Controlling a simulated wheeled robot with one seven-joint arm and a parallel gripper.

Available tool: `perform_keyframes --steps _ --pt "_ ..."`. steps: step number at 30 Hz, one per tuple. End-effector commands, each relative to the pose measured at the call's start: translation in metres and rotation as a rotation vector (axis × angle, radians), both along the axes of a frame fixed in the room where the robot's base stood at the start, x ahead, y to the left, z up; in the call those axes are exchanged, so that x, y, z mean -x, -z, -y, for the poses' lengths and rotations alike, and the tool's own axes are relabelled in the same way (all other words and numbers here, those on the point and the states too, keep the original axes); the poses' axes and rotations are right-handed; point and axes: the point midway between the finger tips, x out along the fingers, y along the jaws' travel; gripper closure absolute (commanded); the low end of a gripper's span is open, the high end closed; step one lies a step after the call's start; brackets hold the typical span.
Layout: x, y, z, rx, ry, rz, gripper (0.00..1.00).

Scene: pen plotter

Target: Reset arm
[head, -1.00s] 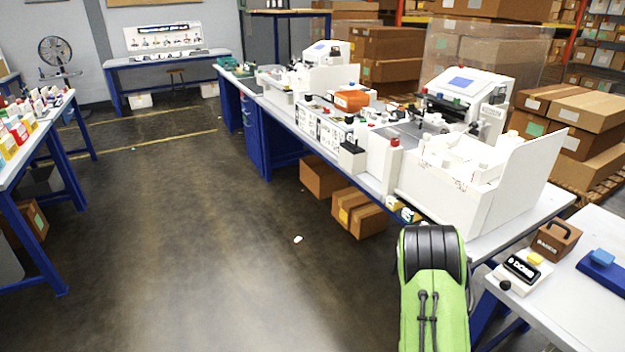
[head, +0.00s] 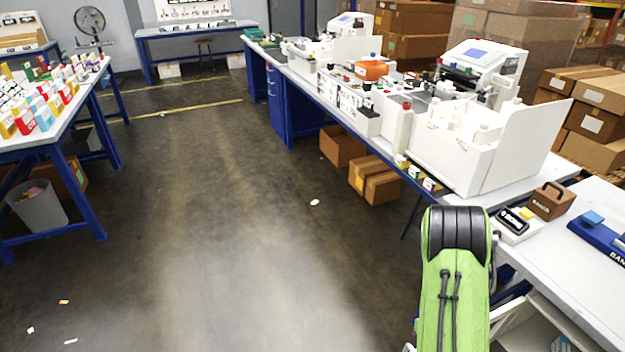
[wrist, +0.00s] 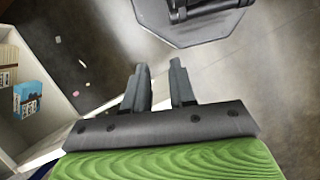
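My green and black arm (head: 455,275) rises from the bottom right of the head view, beside the near end of the workbenches. My gripper does not show in the head view. In the wrist view my gripper (wrist: 160,72) points over the dark floor, with its two grey fingers apart and nothing between them. The fingers touch no object.
A long blue-legged bench with white machines (head: 470,135) runs along the right. A nearer table (head: 590,235) holds a brown box (head: 551,201). A table of colourful cartons (head: 40,100) and a grey bin (head: 38,205) stand left. The floor between is open, with small scraps.

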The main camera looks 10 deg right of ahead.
Motion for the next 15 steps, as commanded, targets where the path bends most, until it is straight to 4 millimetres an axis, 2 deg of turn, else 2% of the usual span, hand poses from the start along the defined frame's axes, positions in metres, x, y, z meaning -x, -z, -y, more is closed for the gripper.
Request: perform_keyframes --steps 8,11,15 --pt "-0.012 -0.032 -0.009 0.008 0.003 0.050 0.75" --pt "-0.017 -0.048 -0.014 0.011 0.003 0.075 0.75" --pt "-0.025 -0.079 -0.024 0.016 0.004 0.127 0.75"
